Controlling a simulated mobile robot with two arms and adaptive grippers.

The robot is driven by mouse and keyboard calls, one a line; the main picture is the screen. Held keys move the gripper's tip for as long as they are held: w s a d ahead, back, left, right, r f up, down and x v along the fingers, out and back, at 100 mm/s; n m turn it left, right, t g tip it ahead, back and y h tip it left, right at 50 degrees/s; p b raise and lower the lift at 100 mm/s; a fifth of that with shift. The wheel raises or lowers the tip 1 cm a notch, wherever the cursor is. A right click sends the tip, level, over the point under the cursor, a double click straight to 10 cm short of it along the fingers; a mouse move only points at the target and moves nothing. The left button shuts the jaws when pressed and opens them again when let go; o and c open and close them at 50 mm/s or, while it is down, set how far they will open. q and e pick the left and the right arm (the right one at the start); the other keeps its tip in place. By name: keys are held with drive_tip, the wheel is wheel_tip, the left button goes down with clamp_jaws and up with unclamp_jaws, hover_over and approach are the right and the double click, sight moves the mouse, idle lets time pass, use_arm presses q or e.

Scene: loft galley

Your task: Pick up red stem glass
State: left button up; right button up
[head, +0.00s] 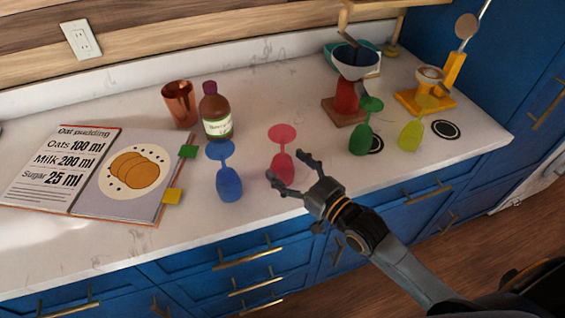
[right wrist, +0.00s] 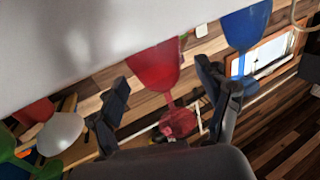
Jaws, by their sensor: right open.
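The red stem glass (head: 282,168) stands upside down on the white counter, its bowl down and its round foot up. My right gripper (head: 291,174) is open at its near right side, with the fingers pointing toward the bowl. In the right wrist view the red glass (right wrist: 156,68) shows between the two open fingers (right wrist: 162,90). I cannot tell whether either finger touches it. My left gripper is in neither view.
A blue stem glass (head: 229,183) stands left of the red one; green (head: 361,138) and yellow (head: 410,135) ones stand to the right. A bottle (head: 215,112), copper cup (head: 179,103) and open cookbook (head: 90,172) are at left. The counter's front edge is close.

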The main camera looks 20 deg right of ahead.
drive_tip(key=shift+x, duration=1.2)
drive_tip(key=shift+s, duration=0.1)
drive_tip(key=c, duration=1.3)
